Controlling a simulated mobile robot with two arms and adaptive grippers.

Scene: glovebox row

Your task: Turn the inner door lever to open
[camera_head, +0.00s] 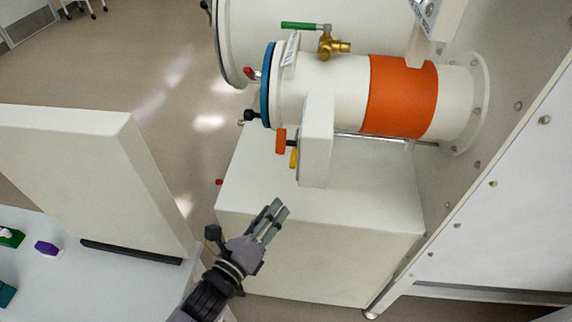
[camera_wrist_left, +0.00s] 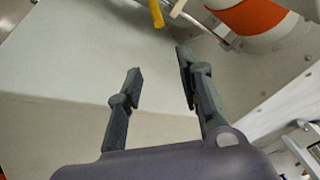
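A white cylindrical antechamber (camera_head: 330,90) with an orange band (camera_head: 403,95) runs into the glovebox wall. Below its side, at a white box (camera_head: 316,140), are an orange handle (camera_head: 281,141) and a yellow lever (camera_head: 294,157). I cannot tell which of these is the inner door lever. The yellow lever also shows at the top of the left wrist view (camera_wrist_left: 157,13). My left gripper (camera_head: 278,208) is open and empty, below and apart from the yellow lever. Its two spread fingers (camera_wrist_left: 160,62) show in the wrist view. My right gripper is not in view.
A white block (camera_head: 370,215) stands under the antechamber, close to my left gripper. A green-handled brass valve (camera_head: 330,42) sits on top, and a blue ring (camera_head: 267,85) at the end. A white panel (camera_head: 90,170) and a bench (camera_head: 80,290) with small objects are at left.

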